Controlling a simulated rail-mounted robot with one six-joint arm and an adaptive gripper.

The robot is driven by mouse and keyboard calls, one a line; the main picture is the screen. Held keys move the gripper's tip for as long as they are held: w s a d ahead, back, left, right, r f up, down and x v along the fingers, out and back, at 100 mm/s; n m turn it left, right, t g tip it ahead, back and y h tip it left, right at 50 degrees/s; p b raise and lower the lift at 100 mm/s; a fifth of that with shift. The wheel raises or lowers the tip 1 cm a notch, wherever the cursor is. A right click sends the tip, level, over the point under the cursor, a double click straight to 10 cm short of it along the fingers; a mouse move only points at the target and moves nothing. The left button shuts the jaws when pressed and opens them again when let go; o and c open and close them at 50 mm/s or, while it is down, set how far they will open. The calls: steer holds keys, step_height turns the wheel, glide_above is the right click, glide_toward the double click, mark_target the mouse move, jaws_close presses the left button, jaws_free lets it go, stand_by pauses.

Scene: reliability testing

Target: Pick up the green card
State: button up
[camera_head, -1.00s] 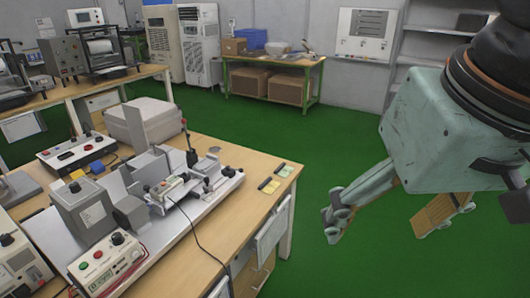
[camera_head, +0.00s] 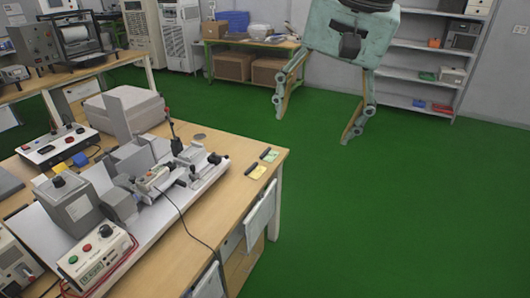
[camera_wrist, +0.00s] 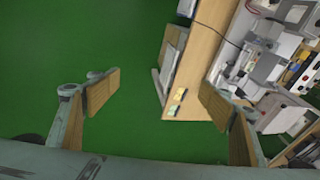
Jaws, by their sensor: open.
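The green card (camera_head: 271,156) lies flat near the far right corner of the wooden workbench (camera_head: 225,155), with a small black item at its edge. A yellow card (camera_head: 258,172) lies beside it, also with a black item. In the wrist view the green card (camera_wrist: 172,111) and the yellow card (camera_wrist: 179,95) show small near the bench end, between my fingers in the picture. My gripper (camera_head: 314,120) is open and empty, with its fingers spread wide. In the head view it appears beyond and to the right of the bench, over the green floor. The wrist view also shows my gripper (camera_wrist: 159,80).
A test rig with a grey block (camera_head: 77,206) and a control box (camera_head: 97,258) fills the bench left of the cards. A cable (camera_head: 190,228) runs across the bench top. Shelves (camera_head: 430,75) stand at the back right. The green floor right of the bench is clear.

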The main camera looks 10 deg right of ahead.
steer(key=w+d+f+m+p, duration=0.1)
steer(key=w+f+m, duration=0.2)
steer(key=w, duration=0.8)
steer(key=w+f+m+y+p, duration=0.1)
steer(key=w+f+m, duration=0.2)
steer(key=w, duration=0.8)
steer(key=w+d+f+m, duration=0.15)
steer(key=w+m, duration=0.25)
steer(key=w, duration=0.7)
steer(key=w+d+f+m+y+p, duration=0.1)
steer(key=w+d+f+m+p, duration=0.2)
steer(key=w+f+m, duration=0.6)
steer(key=w+d+f, duration=0.1)
steer(key=w+f, duration=1.4)
steer(key=f, duration=0.3)
steer(key=shift+f+g+y, duration=0.25)
steer(key=shift+g+y, duration=0.05)
steer(key=b, duration=0.2)
glide_above(271, 156)
steer(key=shift+w+f, duration=0.2)
steer(key=shift+f, duration=3.8)
